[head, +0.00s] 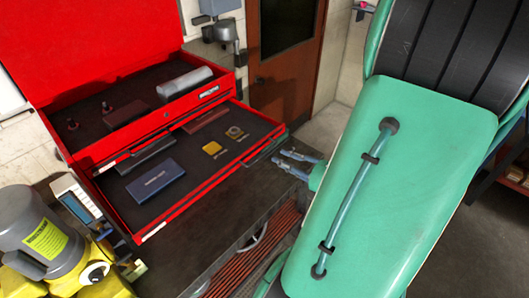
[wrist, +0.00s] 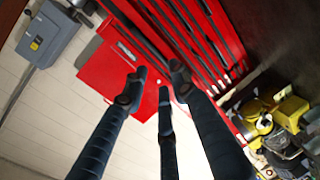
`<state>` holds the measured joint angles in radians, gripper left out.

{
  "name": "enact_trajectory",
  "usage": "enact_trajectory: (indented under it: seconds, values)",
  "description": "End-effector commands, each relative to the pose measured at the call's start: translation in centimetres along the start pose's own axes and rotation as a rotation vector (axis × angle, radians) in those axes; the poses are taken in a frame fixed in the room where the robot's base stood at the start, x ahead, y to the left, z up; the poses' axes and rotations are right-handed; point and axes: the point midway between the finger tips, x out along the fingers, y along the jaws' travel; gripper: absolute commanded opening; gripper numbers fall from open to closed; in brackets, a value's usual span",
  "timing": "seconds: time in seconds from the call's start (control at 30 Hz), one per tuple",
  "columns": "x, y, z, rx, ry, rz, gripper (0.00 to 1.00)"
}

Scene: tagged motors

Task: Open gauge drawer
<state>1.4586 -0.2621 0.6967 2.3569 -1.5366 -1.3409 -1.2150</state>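A red tool chest (head: 58,120) stands on a dark bench top, its lid raised. Its lower drawer (head: 180,212) is pulled out toward me and shows a blue case, a small yellow square piece, a round gauge-like piece and a brown case on a dark liner. A dark bar (head: 265,150) lies along the right part of the drawer's front edge. My gripper (head: 287,161) is just right of that bar, with a gap between its fingers. In the wrist view my gripper (wrist: 158,84) has its fingers spread with nothing between them; the red chest (wrist: 112,66) is beyond.
A grey and yellow motor (head: 45,240) stands at the lower left beside a small display device (head: 78,200). The bench top (head: 215,235) in front of the drawer is mostly clear. My green arm fills the right side. A brown door (head: 290,95) is behind.

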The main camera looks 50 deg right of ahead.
Motion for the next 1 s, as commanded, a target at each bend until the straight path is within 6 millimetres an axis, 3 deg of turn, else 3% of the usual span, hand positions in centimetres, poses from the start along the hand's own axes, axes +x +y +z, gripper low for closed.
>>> enact_trajectory:
  seconds: [1.0]
  values:
    - [8.2,0.0,-0.1,0.0,0.002,0.0,0.27]
